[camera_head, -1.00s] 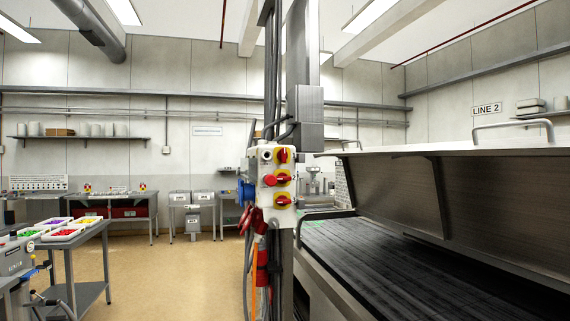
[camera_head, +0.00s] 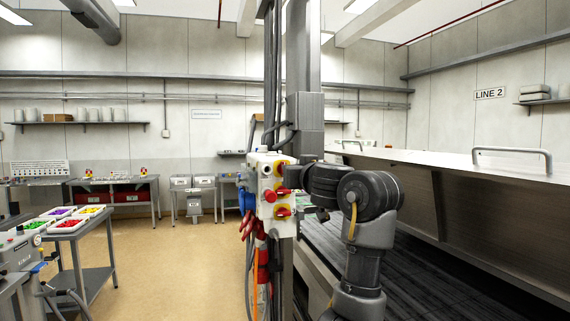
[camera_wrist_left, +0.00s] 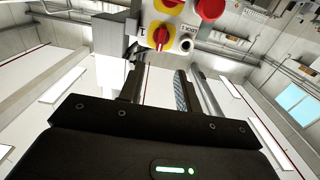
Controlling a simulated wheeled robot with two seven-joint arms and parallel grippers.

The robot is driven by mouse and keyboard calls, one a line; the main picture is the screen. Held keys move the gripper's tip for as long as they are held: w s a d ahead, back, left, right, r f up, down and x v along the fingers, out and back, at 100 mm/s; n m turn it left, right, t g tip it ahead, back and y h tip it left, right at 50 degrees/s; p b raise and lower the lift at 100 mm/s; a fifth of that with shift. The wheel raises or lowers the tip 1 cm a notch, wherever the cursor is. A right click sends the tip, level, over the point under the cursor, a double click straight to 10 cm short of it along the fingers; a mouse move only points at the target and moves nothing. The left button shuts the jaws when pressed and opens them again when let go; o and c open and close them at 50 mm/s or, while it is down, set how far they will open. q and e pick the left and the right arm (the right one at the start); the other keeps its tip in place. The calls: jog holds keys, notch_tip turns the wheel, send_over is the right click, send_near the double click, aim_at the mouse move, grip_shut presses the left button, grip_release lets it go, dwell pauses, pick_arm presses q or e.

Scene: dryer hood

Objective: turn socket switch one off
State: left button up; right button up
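A pale switch box (camera_head: 263,213) hangs on the post, with several red rotary switches on yellow plates and a red push button (camera_head: 270,195). Switch one (camera_head: 281,168) is the top switch; its red handle stands roughly upright. In the left wrist view, which is upside down, switch one (camera_wrist_left: 161,36) shows beside a "1" label. My left gripper (camera_head: 303,176) is just right of the box near its top, its fingers partly hidden in the head view. In the left wrist view the left gripper (camera_wrist_left: 158,78) has its fingers apart and empty, pointing toward switch one. My right gripper is not seen.
The steel post (camera_head: 303,70) and hanging cables rise behind the box. A blue socket and red plugs (camera_head: 247,225) are on its left. The large machine with a raised hood (camera_head: 480,190) fills the right. Open floor (camera_head: 180,270) lies left.

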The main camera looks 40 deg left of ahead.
pick_arm(q)
jog(key=p+x, duration=0.5)
jog(key=x, duration=0.6)
jog(key=shift+p, duration=0.35)
jog(key=shift+f, duration=0.15)
jog(key=shift+c, duration=0.3)
grip_shut()
